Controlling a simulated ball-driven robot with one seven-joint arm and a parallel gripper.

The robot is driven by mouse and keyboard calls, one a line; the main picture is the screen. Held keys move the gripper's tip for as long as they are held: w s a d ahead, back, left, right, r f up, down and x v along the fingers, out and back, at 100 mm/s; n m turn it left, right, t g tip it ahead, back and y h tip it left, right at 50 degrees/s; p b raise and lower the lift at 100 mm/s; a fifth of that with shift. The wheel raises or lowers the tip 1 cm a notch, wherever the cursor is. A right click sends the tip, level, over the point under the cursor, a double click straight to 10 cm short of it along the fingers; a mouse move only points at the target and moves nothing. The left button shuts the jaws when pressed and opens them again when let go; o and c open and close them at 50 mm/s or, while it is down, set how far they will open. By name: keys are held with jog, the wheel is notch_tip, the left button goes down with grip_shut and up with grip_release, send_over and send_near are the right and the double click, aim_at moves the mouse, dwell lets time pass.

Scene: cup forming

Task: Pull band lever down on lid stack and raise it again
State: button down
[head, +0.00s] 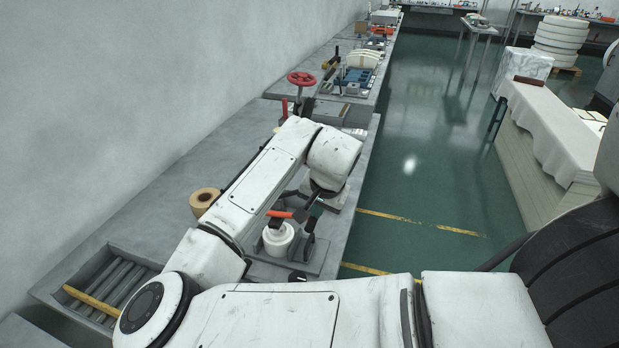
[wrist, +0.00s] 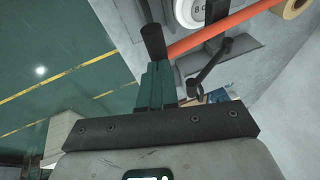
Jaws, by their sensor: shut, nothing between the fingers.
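The white lid stack (head: 278,240) stands on a grey base plate on the bench, partly hidden by my arm. An orange-red band lever (head: 280,214) lies across its top. In the wrist view the lever (wrist: 225,33) runs as a long orange bar past the white lid stack (wrist: 188,12). My gripper (head: 313,212) is just right of the lever in the head view. In the wrist view its dark green fingers (wrist: 158,72) are together and empty, close to the lever's near end. Whether they touch it I cannot tell. A black rounded post (wrist: 153,42) stands by the fingertips.
A tan tape roll (head: 204,201) sits left of the stack. A dark jointed rod (wrist: 209,62) lies beside the lever. A roller tray (head: 110,285) is at the near bench end. A red handwheel (head: 301,79) stands farther along. The green floor at right is open.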

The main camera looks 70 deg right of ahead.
jog(key=shift+s+f+b, duration=0.25)
jog(key=shift+f+b, duration=0.1)
jog(key=shift+f, duration=0.5)
jog(key=shift+s+f+b, duration=0.2)
jog(key=shift+f+b, duration=0.1)
jog(key=shift+f, duration=0.6)
jog(key=shift+s+f+b, duration=0.25)
jog(key=shift+f+b, duration=0.1)
jog(key=shift+f, duration=0.65)
